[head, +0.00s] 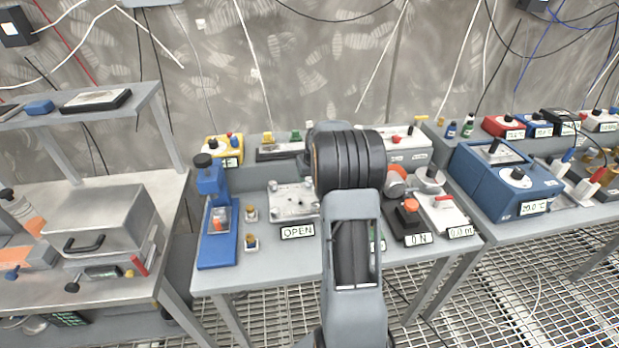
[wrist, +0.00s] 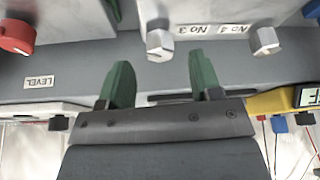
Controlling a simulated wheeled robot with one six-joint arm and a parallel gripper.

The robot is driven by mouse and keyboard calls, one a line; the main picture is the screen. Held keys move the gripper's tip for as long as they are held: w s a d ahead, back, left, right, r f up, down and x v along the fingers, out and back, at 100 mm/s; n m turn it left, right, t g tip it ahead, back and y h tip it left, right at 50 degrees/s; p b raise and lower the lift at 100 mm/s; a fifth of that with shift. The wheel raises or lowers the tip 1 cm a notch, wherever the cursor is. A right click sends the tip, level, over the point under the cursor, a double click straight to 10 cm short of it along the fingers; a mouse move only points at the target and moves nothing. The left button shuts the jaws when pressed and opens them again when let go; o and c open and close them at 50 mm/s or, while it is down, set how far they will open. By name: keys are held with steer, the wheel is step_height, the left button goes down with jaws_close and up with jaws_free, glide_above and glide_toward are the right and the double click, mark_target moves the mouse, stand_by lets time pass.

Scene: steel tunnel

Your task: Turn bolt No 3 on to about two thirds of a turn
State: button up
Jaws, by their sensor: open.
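Bolt No 3 (wrist: 160,45) is a silver hex head on the front of a light grey block, beside its printed "No 3" label (wrist: 193,30), in the wrist view. My gripper (wrist: 160,62) is open, with its two green fingers apart. The bolt head appears between the fingertips in the picture, slightly beyond them; I see no contact. Bolt No 4 (wrist: 266,41) is to the right, outside the fingers. In the head view a metal plate (head: 290,203) lies on the bench behind an "OPEN" sign; my arm hides my gripper there.
A yellow box (wrist: 285,101) is at the right. In the head view a blue press (head: 216,220) stands left of the plate.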

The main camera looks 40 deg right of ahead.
steer(key=shift+x, duration=1.35)
steer(key=shift+c, duration=0.2)
steer(key=c, duration=0.9)
